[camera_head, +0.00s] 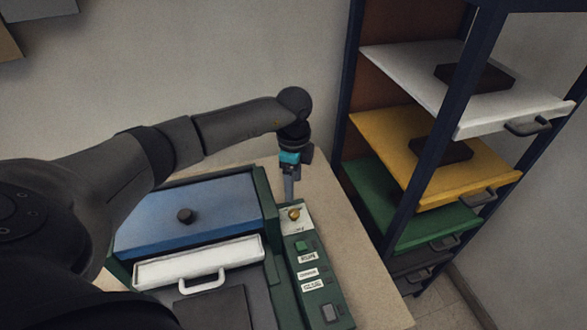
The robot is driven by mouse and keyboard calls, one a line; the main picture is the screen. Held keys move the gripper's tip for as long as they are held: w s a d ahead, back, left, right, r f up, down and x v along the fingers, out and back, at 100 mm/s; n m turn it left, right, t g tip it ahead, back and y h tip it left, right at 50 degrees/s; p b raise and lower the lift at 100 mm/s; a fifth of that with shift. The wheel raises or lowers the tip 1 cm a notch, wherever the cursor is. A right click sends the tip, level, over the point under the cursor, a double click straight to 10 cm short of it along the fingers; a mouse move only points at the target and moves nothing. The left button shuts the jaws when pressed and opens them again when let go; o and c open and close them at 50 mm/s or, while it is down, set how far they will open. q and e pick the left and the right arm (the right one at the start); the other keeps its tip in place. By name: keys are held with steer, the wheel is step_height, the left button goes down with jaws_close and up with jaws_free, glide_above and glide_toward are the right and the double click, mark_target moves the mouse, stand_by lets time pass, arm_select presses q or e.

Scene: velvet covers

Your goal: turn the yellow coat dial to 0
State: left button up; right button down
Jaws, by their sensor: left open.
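The yellow coat dial (294,214) is a small round yellow knob on a pale plate at the far end of the green control panel (310,262). Marks around it are too small to read, so I cannot tell its setting. My left gripper (289,199) points down just above and behind the dial, with its fingers close to it. It is open; I cannot tell whether the fingers touch or straddle the dial. My right gripper is not in view.
Left of the panel stands a green-framed machine with a blue lid (187,215) and a white drawer front (199,263). A dark rack with white (495,105), yellow (465,180) and green (400,222) shelves stands at the right. The beige table top (365,285) is bare beside the panel.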

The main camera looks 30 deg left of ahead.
arm_select(q)
steer(key=shift+r, duration=2.1)
